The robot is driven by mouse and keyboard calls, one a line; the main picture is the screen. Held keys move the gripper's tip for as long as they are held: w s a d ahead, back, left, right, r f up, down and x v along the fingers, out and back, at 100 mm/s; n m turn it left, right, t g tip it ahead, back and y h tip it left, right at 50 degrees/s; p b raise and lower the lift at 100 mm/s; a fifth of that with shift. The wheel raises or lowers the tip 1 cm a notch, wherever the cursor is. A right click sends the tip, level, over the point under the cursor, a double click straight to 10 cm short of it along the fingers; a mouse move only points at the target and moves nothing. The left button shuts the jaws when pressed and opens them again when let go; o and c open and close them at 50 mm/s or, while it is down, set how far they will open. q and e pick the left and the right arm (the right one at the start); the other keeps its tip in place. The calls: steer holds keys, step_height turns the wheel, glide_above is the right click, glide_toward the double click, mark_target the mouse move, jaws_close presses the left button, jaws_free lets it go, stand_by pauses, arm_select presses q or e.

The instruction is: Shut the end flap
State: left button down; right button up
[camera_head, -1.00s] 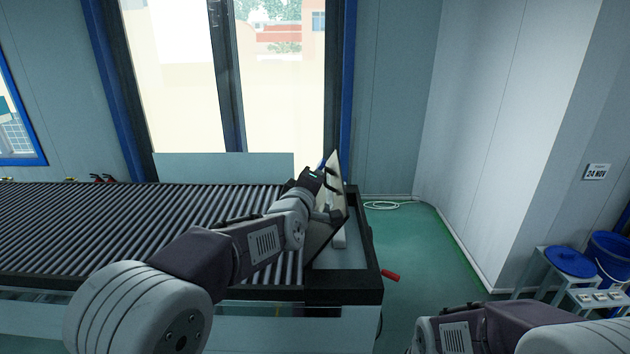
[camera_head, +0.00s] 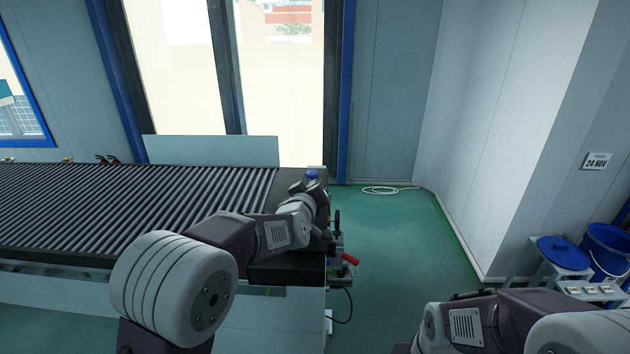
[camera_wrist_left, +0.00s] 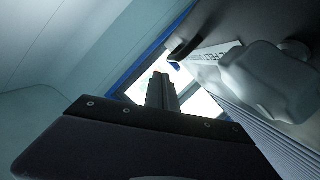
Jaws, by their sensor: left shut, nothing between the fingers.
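The end flap is at the right end of the roller table (camera_head: 110,258). In the head view my left arm hides most of it, and no raised panel stands above the table end. The left wrist view shows a pale panel (camera_wrist_left: 225,22), which I take for the flap, with lettering and a grey block on it, alongside the rollers. My left gripper shows in the head view (camera_head: 318,195) over the table's right end. In the wrist view its fingers (camera_wrist_left: 161,82) are together, empty, close to the panel; contact cannot be told. My right gripper is out of view.
A red-handled fitting (camera_head: 350,258) and a hanging cable are at the table's right end. A coiled white hose (camera_head: 385,190) lies by the wall. The green floor between is clear.

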arm_select(q)
steer(key=shift+d+f+m, duration=0.15)
steer(key=shift+f+m, duration=0.15)
steer(key=shift+f, duration=0.25)
steer(key=shift+s+d+f, duration=0.1)
steer(key=shift+d+f, duration=0.15)
steer(key=shift+f, duration=0.1)
steer(key=shift+y, duration=0.3)
steer(key=shift+f+m, duration=0.15)
steer(key=shift+m, duration=0.15)
